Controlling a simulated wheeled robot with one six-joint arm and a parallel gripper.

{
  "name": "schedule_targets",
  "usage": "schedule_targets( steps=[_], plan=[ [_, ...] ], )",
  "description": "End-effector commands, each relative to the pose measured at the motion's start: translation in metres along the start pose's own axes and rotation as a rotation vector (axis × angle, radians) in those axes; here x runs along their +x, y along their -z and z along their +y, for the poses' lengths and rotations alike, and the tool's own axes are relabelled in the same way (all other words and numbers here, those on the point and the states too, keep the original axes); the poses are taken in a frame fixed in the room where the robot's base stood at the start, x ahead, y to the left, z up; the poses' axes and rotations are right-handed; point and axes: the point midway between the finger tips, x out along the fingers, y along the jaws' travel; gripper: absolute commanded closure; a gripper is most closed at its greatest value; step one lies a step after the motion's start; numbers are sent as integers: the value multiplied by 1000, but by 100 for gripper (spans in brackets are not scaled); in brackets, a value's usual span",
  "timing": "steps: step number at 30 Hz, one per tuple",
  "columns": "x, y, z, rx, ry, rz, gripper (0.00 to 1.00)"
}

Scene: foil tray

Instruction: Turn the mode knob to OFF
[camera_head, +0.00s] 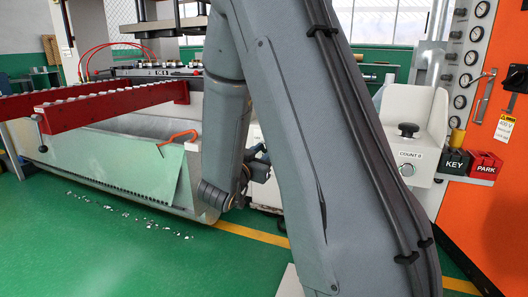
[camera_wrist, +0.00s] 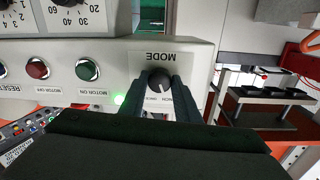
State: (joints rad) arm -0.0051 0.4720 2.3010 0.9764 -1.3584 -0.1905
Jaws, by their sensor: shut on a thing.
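The mode knob (camera_wrist: 159,76) is a round black knob on a pale panel, under the word MODE, which appears upside down in the wrist view. My gripper (camera_wrist: 159,84) is shut on it, with one dark finger at each side. A white mark shows low on the knob. The small labels around the knob are partly covered by the fingers, and I cannot read OFF. In the head view my arm crosses the middle and hides the knob and my gripper.
In the wrist view, a green MOTOR ON button (camera_wrist: 86,69) and a red MOTOR OFF button (camera_wrist: 37,68) sit left of the knob. In the head view, a red rail (camera_head: 110,102) is at left and a COUNT 0 box (camera_head: 408,150) at right. Green floor lies front left.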

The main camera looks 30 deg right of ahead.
Motion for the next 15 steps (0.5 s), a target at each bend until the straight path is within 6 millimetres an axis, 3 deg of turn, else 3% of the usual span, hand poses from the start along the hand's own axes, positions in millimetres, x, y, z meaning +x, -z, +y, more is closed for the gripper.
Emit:
schedule_targets(
  steps=[15],
  plan=[
    [-1,3,1,-295,0,6,93]
  ],
)
